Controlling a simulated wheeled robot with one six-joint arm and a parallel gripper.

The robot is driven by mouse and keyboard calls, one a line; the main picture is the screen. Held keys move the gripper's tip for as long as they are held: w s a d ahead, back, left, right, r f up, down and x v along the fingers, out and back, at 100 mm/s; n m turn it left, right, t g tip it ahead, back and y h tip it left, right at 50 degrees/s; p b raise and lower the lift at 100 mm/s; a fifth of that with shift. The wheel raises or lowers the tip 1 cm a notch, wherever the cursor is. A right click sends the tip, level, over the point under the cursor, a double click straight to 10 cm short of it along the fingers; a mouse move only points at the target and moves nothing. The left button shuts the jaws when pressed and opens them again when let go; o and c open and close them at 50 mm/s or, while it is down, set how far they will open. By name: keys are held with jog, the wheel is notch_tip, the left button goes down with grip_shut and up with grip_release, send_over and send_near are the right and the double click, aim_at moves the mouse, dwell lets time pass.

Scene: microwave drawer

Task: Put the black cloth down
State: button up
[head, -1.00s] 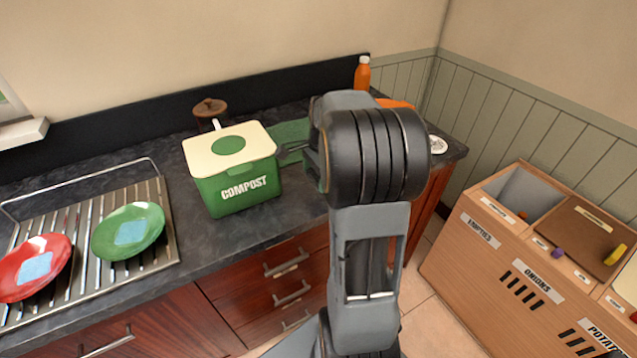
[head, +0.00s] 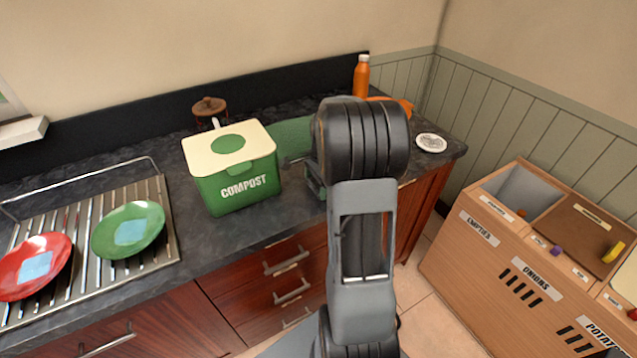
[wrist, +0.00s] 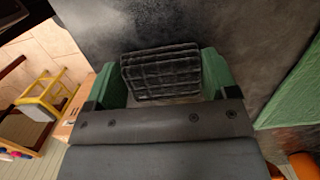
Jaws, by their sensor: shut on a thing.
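The black cloth (wrist: 162,72), with a grid pattern, is between the two green fingers of my gripper (wrist: 160,80) in the wrist view. My gripper is shut on it. The cloth is over the dark countertop (wrist: 190,25); I cannot tell whether it touches the surface. In the head view my arm hides the cloth. Only part of my gripper (head: 314,182) shows there, low over the counter just right of the compost bin (head: 237,185).
A green flat thing (head: 292,133) lies behind the gripper, right of the bin. An orange bottle (head: 361,78) and a white round disc (head: 431,143) are at the back right. A rack (head: 85,215) with red and green plates is at left. The counter's front edge is close.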

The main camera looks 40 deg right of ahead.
jog(key=shift+f, duration=0.2)
jog(key=o, duration=0.8)
jog(key=shift+c, duration=0.2)
jog(key=shift+r, duration=0.15)
notch_tip(320, 180, up, 11)
jog(key=d, duration=0.1)
jog(key=s+a+n+t, duration=0.1)
jog(key=s+a+n, duration=0.3)
jog(key=a+n, duration=0.2)
jog(key=s+a+n+t+h, duration=0.1)
jog(key=s+a+n, duration=0.3)
jog(key=a+n, duration=0.3)
jog(key=s+a+f+n+t, duration=0.1)
jog(key=s+a+n, duration=0.3)
jog(key=a+n, duration=0.2)
jog(key=shift+s+a+n+t, duration=0.3)
jog(key=shift+a+n, duration=0.1)
jog(key=shift+a, duration=0.8)
jog(key=shift+w+f, duration=0.1)
